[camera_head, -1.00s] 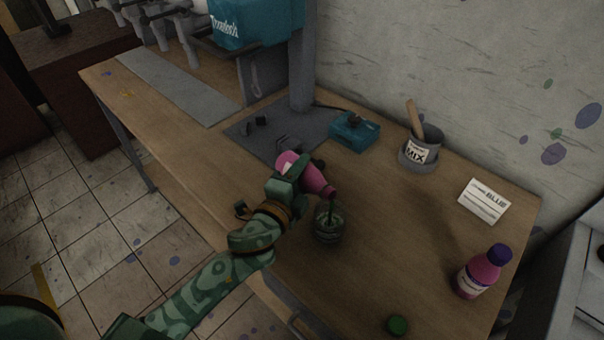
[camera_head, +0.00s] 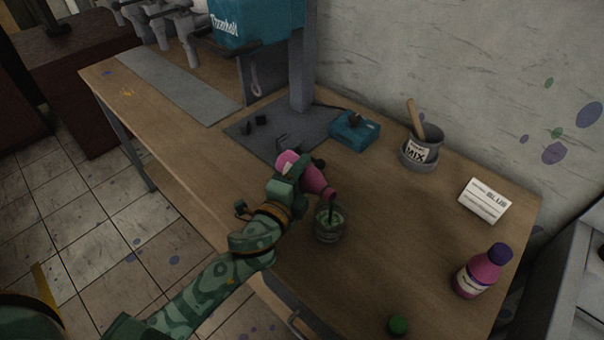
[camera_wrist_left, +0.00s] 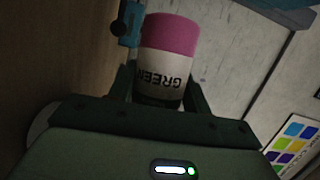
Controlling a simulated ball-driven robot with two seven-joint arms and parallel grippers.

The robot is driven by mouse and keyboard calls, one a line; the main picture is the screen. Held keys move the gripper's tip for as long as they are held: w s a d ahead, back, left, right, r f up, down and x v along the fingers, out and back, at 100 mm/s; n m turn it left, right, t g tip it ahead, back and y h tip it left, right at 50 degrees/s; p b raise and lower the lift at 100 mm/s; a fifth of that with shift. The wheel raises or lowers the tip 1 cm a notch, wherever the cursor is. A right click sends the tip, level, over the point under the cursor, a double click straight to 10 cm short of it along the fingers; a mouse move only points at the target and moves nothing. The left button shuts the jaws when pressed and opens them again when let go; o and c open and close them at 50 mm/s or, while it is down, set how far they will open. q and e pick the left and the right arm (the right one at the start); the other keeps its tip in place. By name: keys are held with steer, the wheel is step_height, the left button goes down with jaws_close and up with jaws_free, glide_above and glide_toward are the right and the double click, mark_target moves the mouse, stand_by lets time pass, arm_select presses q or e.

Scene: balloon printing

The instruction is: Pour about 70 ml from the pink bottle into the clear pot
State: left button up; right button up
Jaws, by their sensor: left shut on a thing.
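My left gripper (camera_head: 292,190) is shut on a pink bottle (camera_head: 314,180), tilted with its mouth down to the right. In the left wrist view the bottle (camera_wrist_left: 168,62) sits between the fingers, its white label reading GREEN. The clear pot (camera_head: 329,224) stands on the table just below the mouth. A dark green stream runs from the mouth into the pot, and green liquid shows inside. A second pink bottle (camera_head: 482,272) with a purple cap stands upright at the right. My right gripper is not in view.
A green cap (camera_head: 398,325) lies near the front edge. The table between pot and second bottle is clear.

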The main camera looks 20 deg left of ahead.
arm_select(q)
steer(key=shift+f, duration=0.1)
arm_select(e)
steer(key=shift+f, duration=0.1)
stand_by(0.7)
